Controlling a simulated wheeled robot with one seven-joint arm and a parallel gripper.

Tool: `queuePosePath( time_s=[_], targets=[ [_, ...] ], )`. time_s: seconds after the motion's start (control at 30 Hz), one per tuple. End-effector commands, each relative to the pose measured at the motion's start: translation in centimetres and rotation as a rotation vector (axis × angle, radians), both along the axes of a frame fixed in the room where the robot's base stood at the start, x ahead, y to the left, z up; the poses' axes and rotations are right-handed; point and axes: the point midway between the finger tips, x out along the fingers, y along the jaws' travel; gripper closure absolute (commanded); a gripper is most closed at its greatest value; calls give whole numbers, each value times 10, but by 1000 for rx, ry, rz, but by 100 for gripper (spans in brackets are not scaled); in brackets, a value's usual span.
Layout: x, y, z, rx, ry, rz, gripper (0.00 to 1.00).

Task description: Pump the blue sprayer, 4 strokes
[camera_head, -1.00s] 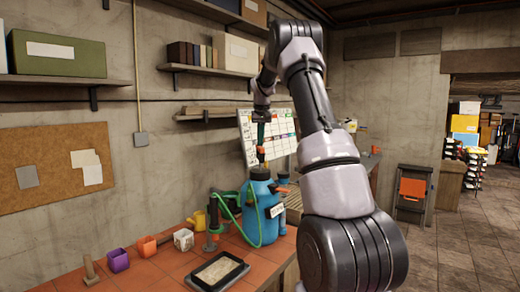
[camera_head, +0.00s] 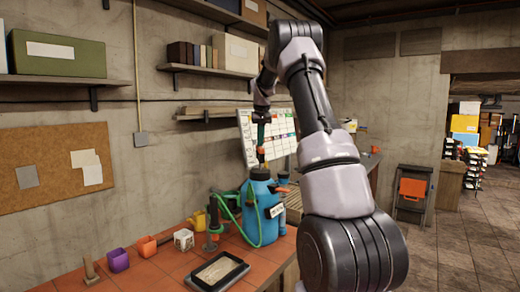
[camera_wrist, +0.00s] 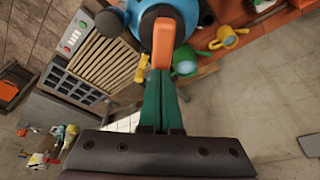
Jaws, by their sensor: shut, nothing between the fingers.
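The blue sprayer (camera_head: 265,218) stands upright on the tiled bench, with a black top (camera_head: 260,174), a white label and a green hose at its left. My gripper (camera_head: 261,158) points down directly above the black top. Its green fingers with orange tips are shut with nothing between them. In the wrist view, the orange fingertips (camera_wrist: 162,42) overlap the sprayer's dark top, and part of the blue body (camera_wrist: 187,10) shows around it. The fingertips hide part of the top, and I cannot tell whether they touch it.
A black-rimmed tray (camera_head: 238,274) lies in front of the sprayer. A white pot (camera_head: 184,240), orange pot (camera_head: 146,246), purple pot (camera_head: 118,260) and yellow watering can (camera_head: 197,221) stand to its left. A calendar board (camera_head: 282,135) leans behind. Shelves line the wall above.

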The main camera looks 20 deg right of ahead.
Motion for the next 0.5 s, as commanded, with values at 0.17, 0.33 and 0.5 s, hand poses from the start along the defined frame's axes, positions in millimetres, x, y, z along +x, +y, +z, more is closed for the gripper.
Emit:
queuePosePath(
  time_s=[0.17, 0.33, 0.5],
  targets=[
    [-1, 0, -9, 1, 2, 0, 100],
    [0, 0, -16, 0, 1, 0, 100],
    [0, 0, -24, 1, 1, -1, 100]
  ],
)
